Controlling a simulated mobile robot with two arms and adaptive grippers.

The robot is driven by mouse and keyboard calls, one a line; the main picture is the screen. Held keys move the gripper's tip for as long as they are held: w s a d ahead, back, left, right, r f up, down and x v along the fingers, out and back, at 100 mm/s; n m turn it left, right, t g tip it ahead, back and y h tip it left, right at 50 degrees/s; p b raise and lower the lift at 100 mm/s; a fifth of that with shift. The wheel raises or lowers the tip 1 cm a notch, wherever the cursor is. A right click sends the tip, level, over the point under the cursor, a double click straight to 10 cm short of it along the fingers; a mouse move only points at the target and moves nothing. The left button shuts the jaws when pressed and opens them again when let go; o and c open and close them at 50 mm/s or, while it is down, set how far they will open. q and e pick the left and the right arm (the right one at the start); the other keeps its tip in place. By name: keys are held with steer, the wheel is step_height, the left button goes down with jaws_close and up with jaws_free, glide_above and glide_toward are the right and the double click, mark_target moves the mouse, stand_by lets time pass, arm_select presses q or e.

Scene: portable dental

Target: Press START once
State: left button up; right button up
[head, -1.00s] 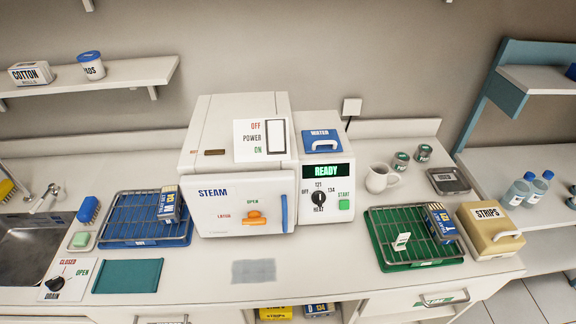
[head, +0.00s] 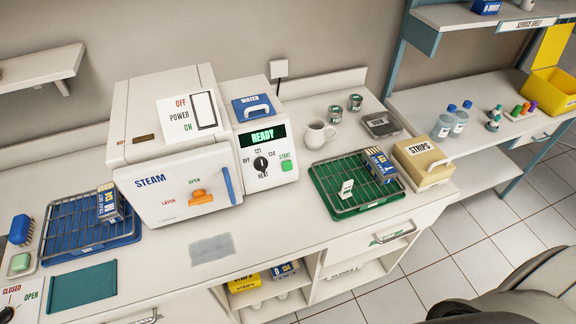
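The green START button (head: 286,166) is on the front panel of the white steam sterilizer (head: 175,190), right of the black heat dial (head: 261,164). The display (head: 263,136) above it reads READY in green. The dial's pointer aims up, near 121. The steam door is shut, with an orange latch (head: 201,198) and a blue handle (head: 228,186). The power switch (head: 204,110) is on the upper front. Neither of my grippers is in view, and nothing touches the button.
A green rack tray (head: 318,192) with a blue box stands right of the sterilizer, beside the STRIPS box (head: 421,160). A blue rack tray (head: 55,257) stands left. The counter in front of the panel is clear. A grey rounded shape (head: 515,287) fills the lower right corner.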

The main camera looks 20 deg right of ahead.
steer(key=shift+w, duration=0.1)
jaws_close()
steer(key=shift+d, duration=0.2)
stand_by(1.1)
